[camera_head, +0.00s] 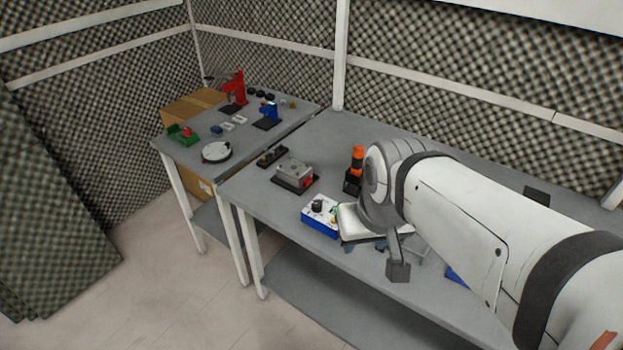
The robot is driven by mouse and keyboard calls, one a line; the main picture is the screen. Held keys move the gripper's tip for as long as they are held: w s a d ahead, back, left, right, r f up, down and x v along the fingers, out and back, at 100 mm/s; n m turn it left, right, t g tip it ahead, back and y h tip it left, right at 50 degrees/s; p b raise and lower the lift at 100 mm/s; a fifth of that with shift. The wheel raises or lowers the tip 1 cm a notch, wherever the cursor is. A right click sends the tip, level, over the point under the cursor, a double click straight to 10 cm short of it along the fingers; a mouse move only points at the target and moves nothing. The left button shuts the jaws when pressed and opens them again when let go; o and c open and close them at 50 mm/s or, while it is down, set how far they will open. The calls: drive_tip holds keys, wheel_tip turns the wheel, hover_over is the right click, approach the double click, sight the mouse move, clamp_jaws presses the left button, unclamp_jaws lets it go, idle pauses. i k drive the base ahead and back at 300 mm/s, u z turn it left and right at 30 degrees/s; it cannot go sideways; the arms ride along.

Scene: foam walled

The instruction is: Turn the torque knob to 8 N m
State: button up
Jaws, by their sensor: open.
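The black torque knob (318,206) sits on the white top of a small box with blue sides (319,228), near the front edge of the right table. Its scale and pointer are too small to read. A green spot and a yellow spot show on the panel right of the knob. My gripper (365,247) is just right of the box, partly hidden by my wrist, with two small dark tips showing apart. It looks open and empty, clear of the knob in the picture. Its height above the table is hard to tell.
Behind the box are a grey metal block on a dark base (295,174), a small dark tray (272,157) and an orange-topped black device (356,168). The left table (182,150) holds red, blue and green tools and a round white dial. My arm hides much of the right table.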

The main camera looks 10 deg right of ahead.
sight(317, 205)
drive_tip(key=u, duration=0.05)
drive_tip(key=k, duration=1.2)
drive_tip(key=u, duration=0.45)
drive_tip(key=i, duration=1.8)
drive_tip(key=z, duration=0.85)
